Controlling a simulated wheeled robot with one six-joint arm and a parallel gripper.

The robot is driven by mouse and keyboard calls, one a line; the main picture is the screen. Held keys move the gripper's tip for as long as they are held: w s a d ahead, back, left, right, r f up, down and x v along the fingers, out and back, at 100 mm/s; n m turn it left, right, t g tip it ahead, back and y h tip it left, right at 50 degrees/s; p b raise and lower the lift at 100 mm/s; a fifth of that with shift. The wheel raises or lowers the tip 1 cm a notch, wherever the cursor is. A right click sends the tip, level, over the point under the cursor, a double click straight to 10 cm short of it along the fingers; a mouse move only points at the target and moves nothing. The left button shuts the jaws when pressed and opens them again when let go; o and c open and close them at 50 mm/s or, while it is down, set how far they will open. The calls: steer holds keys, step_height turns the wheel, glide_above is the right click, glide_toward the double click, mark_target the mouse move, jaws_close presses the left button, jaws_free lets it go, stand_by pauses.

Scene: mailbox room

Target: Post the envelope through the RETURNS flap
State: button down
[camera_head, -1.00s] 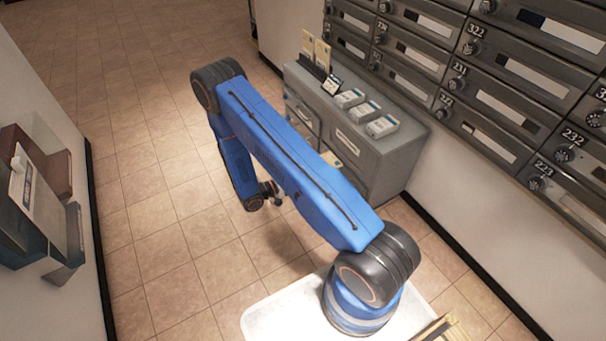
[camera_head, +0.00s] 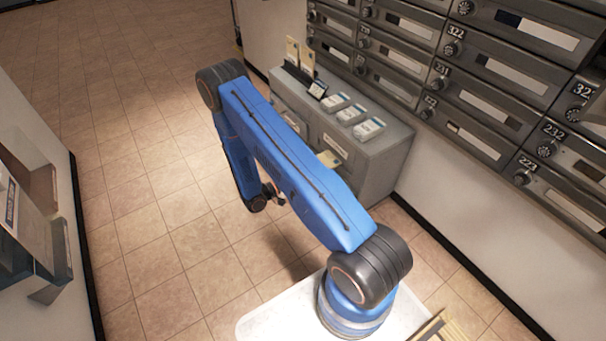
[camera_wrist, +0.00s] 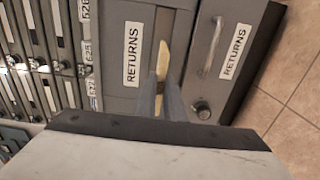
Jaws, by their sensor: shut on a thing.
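My gripper (camera_wrist: 160,97) is shut on a cream envelope (camera_wrist: 163,60), seen nearly edge-on in the wrist view. The envelope's far end lies over a slot-like opening in the grey cabinet (camera_wrist: 213,12). I cannot tell how far, if at all, it is inside. A RETURNS label (camera_wrist: 132,54) is left of this opening; another RETURNS label (camera_wrist: 235,50) is on the panel to the right, beside a handle and a round lock. In the head view the cabinet (camera_head: 378,172) stands against the right wall, and my arm hides most of the gripper.
Numbered mailboxes (camera_head: 505,65) cover the right wall. White card stacks (camera_head: 352,114) and upright holders with cards (camera_head: 306,62) stand on the cabinet. A wall-mounted box (camera_head: 30,225) juts out at left. Tiled floor (camera_head: 120,150) is clear between.

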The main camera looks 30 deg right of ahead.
mark_target(335, 157)
steer(key=shift+d, duration=1.25)
steer(key=shift+w+d, duration=0.15)
steer(key=shift+d, duration=2.9)
steer(key=shift+w+d, duration=0.1)
steer(key=shift+d, duration=2.9)
steer(key=c, duration=1.8)
jaws_free()
steer(key=shift+o, duration=0.2)
steer(key=shift+a, duration=0.15)
steer(key=shift+a+f, duration=0.1)
steer(key=shift+a, duration=1.85)
steer(key=shift+s+a, duration=0.15)
steer(key=shift+a, duration=2.25)
